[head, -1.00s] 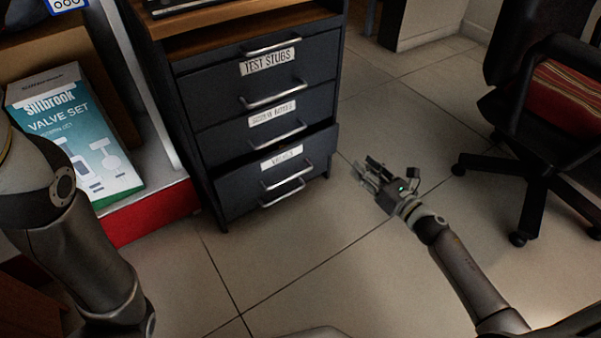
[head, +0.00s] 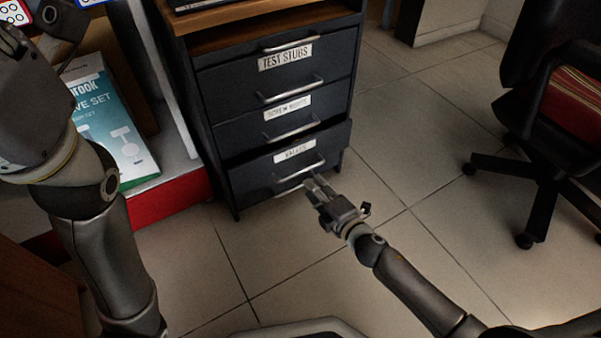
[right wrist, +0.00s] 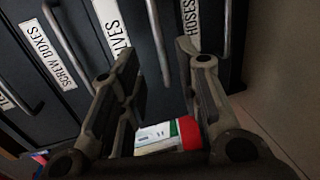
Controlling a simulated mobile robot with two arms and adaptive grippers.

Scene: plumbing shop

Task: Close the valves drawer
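The valves drawer (head: 262,172) is pulled partly out of the dark cabinet, its front standing proud of the drawers above. Its white label and bar handle (head: 300,167) face me. In the right wrist view the label (right wrist: 112,30) and handle (right wrist: 160,45) show too. My right gripper (head: 314,188) is just in front of this drawer, low by the handles. Its fingers (right wrist: 155,95) are apart with nothing gripped between them; I cannot tell whether they touch the drawer. My left arm is at the left; its gripper is not clearly visible.
Drawers labelled test stubs (head: 245,80) and screw boxes (head: 240,130) above look shut. A hoses label (right wrist: 190,22) shows below the valves drawer. A valve set box (head: 125,145) stands left on a red-edged platform (head: 165,203). An office chair (head: 530,175) is right; tiled floor between is clear.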

